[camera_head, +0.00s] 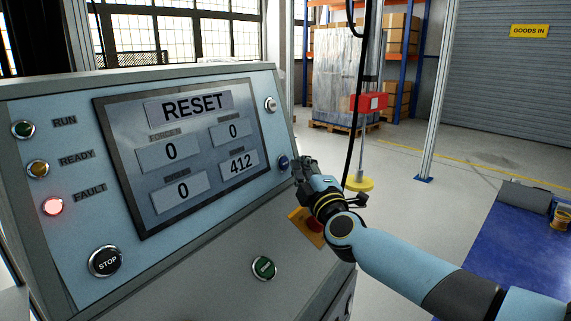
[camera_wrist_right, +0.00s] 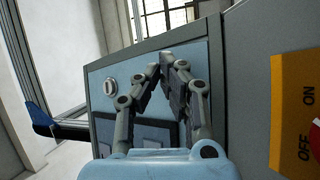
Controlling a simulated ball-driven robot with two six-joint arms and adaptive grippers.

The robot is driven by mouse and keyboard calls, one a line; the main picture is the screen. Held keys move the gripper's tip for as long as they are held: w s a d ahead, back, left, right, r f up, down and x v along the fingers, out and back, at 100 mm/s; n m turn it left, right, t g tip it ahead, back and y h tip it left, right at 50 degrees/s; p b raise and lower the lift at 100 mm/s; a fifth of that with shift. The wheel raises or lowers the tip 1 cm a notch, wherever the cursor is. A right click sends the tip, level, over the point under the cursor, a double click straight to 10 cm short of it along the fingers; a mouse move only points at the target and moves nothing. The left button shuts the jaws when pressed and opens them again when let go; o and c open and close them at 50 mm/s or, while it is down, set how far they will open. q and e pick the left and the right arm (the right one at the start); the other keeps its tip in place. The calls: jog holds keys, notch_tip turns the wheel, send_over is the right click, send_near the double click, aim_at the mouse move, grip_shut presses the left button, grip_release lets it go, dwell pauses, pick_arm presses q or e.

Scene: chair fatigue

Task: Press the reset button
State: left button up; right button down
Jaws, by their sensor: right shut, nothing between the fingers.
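A slanted control panel (camera_head: 250,215) fills the left of the head view. Its screen (camera_head: 190,148) shows the word RESET above values 0, 0, 0 and 412. A small blue button (camera_head: 283,162) sits on the panel's right side, just right of the screen. No readable label shows on it. My right gripper (camera_head: 298,166) is shut and empty, with its fingertips very close to the blue button; I cannot tell whether they touch it. In the right wrist view the shut fingers (camera_wrist_right: 166,66) point at the panel face, and the blue button does not show. My left gripper is not in view.
A silver knob (camera_head: 270,104) is above the blue button. A yellow ON/OFF switch plate (camera_wrist_right: 294,110) stands beside my right gripper. A blue-topped bench (camera_head: 520,250) is at right.

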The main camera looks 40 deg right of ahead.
jog(key=shift+w, duration=0.1)
dwell(0.4)
jog(key=shift+w+a, duration=0.1)
jog(key=shift+w, duration=0.05)
jog(key=shift+w+p, duration=0.15)
jog(key=shift+p, duration=0.15)
jog(key=shift+w+a+f, duration=0.15)
jog(key=shift+w, duration=0.15)
dwell(0.5)
jog(key=shift+s+d+r+p, duration=0.2)
jog(key=shift+s+d+p, duration=0.05)
jog(key=shift+s+p, duration=0.6)
jog(key=shift+w, duration=0.15)
